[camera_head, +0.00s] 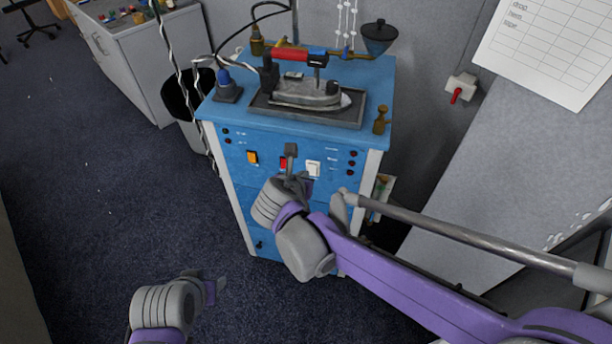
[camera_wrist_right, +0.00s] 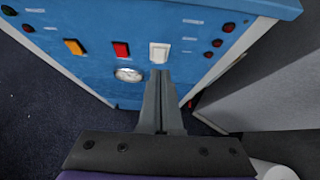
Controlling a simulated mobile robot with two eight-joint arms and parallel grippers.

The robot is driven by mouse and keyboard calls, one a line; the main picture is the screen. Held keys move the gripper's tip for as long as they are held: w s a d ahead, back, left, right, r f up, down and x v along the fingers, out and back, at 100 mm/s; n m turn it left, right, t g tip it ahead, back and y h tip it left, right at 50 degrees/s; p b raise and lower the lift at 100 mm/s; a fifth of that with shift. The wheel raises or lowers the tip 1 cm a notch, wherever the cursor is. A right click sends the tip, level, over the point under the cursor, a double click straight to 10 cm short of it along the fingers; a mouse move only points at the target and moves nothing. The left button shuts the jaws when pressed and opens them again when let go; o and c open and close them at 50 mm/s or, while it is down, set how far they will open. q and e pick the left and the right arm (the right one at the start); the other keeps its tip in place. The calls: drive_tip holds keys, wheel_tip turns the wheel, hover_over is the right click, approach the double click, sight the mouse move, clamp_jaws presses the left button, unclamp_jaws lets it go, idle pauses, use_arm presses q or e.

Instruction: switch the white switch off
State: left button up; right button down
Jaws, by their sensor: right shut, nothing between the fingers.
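The white switch (camera_head: 313,168) is on the front panel of the blue cabinet (camera_head: 240,190), right of the red switch (camera_head: 283,162). In the right wrist view the white switch (camera_wrist_right: 159,52) shows just beyond my fingertips. My right gripper (camera_head: 291,151) is shut and empty in front of the panel. In the right wrist view its fingertips (camera_wrist_right: 160,74) overlap the picture just below the white switch's lower edge. I cannot tell whether they touch it. My left gripper (camera_head: 214,288) is low at the left, away from the cabinet, and its jaw opening is unclear.
An orange switch (camera_head: 252,157) and small dark and red knobs share the panel. An iron (camera_head: 305,93) sits in a tray on top. A black bin (camera_head: 188,95) stands left of the cabinet. A grey wall and slanted panel (camera_head: 510,160) are on the right. Carpet is clear at left.

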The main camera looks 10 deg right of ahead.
drive_tip(key=shift+v, duration=1.2)
drive_tip(key=shift+w+d+r, duration=0.1)
drive_tip(key=shift+w+d, duration=0.05)
drive_tip(key=s+d+f+m+g+y, duration=0.1)
drive_tip(key=s+d+f+m, duration=0.1)
drive_tip(key=s+d+m, duration=0.2)
drive_tip(key=s+d+f+m+g+y, duration=0.1)
drive_tip(key=s+d+f+m, duration=0.2)
drive_tip(key=s+m, duration=0.7)
drive_tip(key=s+d+f+m+g+y, duration=0.1)
drive_tip(key=s+d+m, duration=0.5)
drive_tip(key=m, duration=1.2)
drive_tip(key=shift+s+d+f+g+y, duration=0.3)
drive_tip(key=shift+s+f+g, duration=0.3)
drive_tip(key=shift+f, duration=0.1)
